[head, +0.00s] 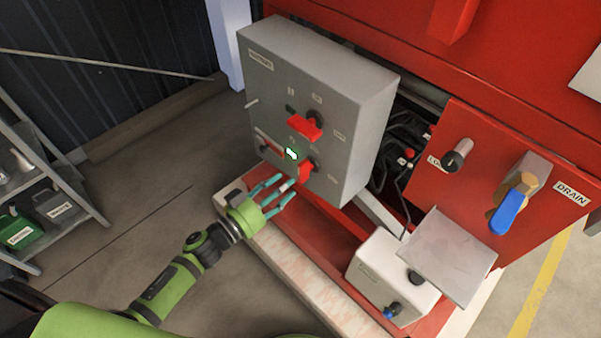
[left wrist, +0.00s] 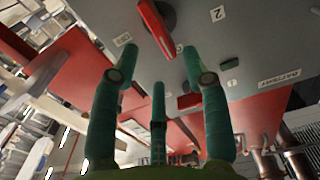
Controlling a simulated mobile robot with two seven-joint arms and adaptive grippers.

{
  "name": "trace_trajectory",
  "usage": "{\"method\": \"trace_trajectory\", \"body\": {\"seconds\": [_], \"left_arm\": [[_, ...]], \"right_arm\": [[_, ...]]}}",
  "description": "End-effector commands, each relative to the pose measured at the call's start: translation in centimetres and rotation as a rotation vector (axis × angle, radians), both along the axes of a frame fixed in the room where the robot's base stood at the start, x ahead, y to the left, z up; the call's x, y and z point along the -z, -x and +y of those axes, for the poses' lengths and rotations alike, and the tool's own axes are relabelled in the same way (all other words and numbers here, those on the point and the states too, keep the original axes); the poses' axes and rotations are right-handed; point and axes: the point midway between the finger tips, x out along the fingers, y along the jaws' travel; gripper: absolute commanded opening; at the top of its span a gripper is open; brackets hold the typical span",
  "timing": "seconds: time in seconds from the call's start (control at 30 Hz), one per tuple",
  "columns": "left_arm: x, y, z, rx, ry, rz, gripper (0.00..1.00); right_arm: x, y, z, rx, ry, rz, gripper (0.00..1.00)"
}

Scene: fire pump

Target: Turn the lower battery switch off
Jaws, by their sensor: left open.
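The grey battery box (head: 357,92) stands on the red pump base. Its upper red switch handle (head: 305,127) sits above the lower red switch handle (head: 306,171), which is near the box's bottom edge. My left gripper (head: 284,186) is open and empty, with its teal fingers pointing at the box just left of and below the lower handle. In the left wrist view, the open fingers (left wrist: 160,65) are spread below the large red lower handle (left wrist: 155,28), apparently not around it.
A white unit (head: 388,272) and a tilted grey plate (head: 446,255) stand to the right. A red panel (head: 487,170) carries a blue-handled drain valve (head: 509,210). A shelf (head: 62,186) stands at left; the floor between is clear.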

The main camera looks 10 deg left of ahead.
Motion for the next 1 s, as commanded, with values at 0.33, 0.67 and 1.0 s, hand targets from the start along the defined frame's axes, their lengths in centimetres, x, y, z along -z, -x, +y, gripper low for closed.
{"method": "trace_trajectory", "body": {"seconds": [0.33, 0.67, 1.0], "left_arm": [[-0.1, -4.3, -2.8, -0.003, 0.003, 0.001, 0.46], [0.0, -5.3, -3.5, -0.003, 0.001, 0.003, 0.46], [0.1, -5.3, -3.5, -0.003, 0.001, 0.003, 0.00]], "right_arm": [[-0.8, 0.0, 0.0, 0.000, 0.000, 0.000, 0.40], [-0.9, 0.0, 0.0, 0.000, 0.000, 0.000, 0.40], [-0.9, 0.0, 0.0, 0.000, 0.000, 0.000, 0.40]]}}
